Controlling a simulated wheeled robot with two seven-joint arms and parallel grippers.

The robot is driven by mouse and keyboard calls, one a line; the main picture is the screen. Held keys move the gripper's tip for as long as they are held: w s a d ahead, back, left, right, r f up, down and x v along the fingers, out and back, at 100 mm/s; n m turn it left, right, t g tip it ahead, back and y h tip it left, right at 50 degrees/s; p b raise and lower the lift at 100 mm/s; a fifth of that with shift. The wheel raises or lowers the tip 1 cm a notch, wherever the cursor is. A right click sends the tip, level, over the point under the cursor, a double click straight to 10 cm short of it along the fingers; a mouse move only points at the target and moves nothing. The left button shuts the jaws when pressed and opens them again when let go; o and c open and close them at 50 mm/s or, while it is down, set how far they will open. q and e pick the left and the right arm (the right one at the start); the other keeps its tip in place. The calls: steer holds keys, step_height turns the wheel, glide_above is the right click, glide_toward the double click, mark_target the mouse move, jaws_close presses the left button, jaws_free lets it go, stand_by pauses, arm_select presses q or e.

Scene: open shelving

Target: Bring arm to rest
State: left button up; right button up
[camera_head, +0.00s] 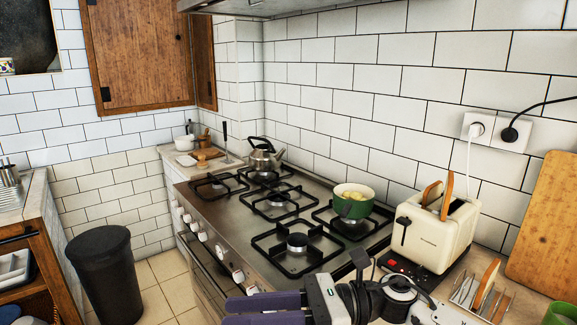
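One gripper (228,313), with purple fingers, shows at the bottom edge of the head view. Its arm comes in from the lower right, so I take it as my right gripper. Its fingers point left, in front of the stove. The two fingers lie close together, and the lower one is partly cut off by the picture edge, so I cannot tell whether it is open or shut. I see nothing held in it. My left gripper and arm are not in view.
Behind the gripper is a stove (232,214) with a green pot (352,207) and a kettle (264,155). A toaster (434,232) and a bread rack (481,294) stand right. A dark bin (104,275) stands on the floor left. A wooden shelf unit (25,262) is far left.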

steer(key=d+f+n+t+h, duration=0.35)
steer(key=f+n+t, duration=0.25)
steer(key=n, duration=0.6)
steer(key=w+d+f+n+t+h, duration=0.1)
steer(key=d+f+n+t+h, duration=0.35)
steer(key=n, duration=0.65)
steer(key=d+f+n+t+h, duration=0.1)
steer(key=d+f+n+t, duration=0.2)
steer(key=f+n+t, duration=0.65)
steer(key=s+d+f+m+g+h, duration=0.3)
steer(key=s+d+f+m+g, duration=0.1)
steer(key=f, duration=0.4)
steer(key=shift+s+d+m+g+h, duration=0.4)
steer(key=shift+s+d+g, duration=0.3)
steer(key=shift+s+d, duration=0.35)
steer(key=shift+o, duration=0.5)
steer(key=s+d+f+m+g+h, duration=0.2)
steer(key=s+d+f+m+g, duration=0.2)
steer(key=s+f, duration=0.5)
steer(key=s+d+m, duration=0.2)
steer(key=s, duration=0.1)
steer(key=shift+s+f+h, duration=0.2)
steer(key=shift+s+h, duration=0.1)
steer(key=shift+s, duration=0.1)
steer(key=shift+d, duration=0.15)
